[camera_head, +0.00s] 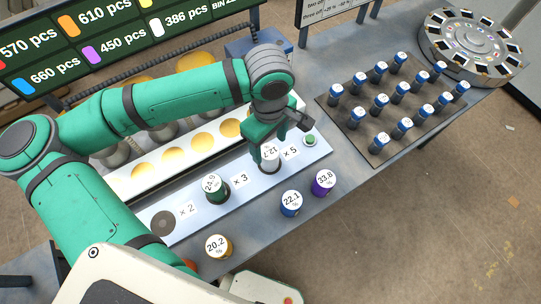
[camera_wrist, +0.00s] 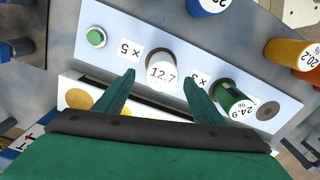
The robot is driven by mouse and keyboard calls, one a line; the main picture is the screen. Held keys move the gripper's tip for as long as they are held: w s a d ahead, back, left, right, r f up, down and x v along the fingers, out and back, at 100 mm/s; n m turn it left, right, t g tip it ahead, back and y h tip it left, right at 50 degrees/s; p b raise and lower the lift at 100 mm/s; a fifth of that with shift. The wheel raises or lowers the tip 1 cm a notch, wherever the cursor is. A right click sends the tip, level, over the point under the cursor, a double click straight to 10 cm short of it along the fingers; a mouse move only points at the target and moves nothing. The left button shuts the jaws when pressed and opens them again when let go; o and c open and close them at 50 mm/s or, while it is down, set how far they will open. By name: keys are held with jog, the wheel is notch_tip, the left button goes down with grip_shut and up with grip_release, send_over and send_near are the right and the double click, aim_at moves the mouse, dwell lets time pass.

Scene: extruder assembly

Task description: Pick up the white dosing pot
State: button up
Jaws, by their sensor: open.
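The white dosing pot (camera_head: 270,157), labelled 12.7, stands upright on the pale metal strip beside a "× 5" label. In the wrist view the white pot (camera_wrist: 161,73) is ahead of my gripper (camera_wrist: 158,88), between the lines of the two green fingers. My gripper (camera_head: 268,146) is open just above and behind the pot in the head view, partly covering it. The fingers look apart from the pot, and nothing is held.
A green pot (camera_head: 216,189) stands on the strip (camera_head: 187,219) left of the white one. Blue (camera_head: 290,203), purple (camera_head: 323,183) and yellow (camera_head: 218,246) pots stand on the table in front. A green button (camera_head: 310,140) and a tray of blue-capped vials (camera_head: 350,140) are at right.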

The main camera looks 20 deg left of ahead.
aim_at(269, 151)
jog(key=shift+s+a+f, duration=0.1)
jog(key=shift+s+f, duration=0.05)
jog(key=shift+f, duration=0.45)
jog(key=shift+s+d+f, duration=0.1)
jog(key=shift+f, duration=1)
jog(key=shift+d+f, duration=0.1)
jog(key=shift+f, duration=1)
jog(key=c, duration=1.2)
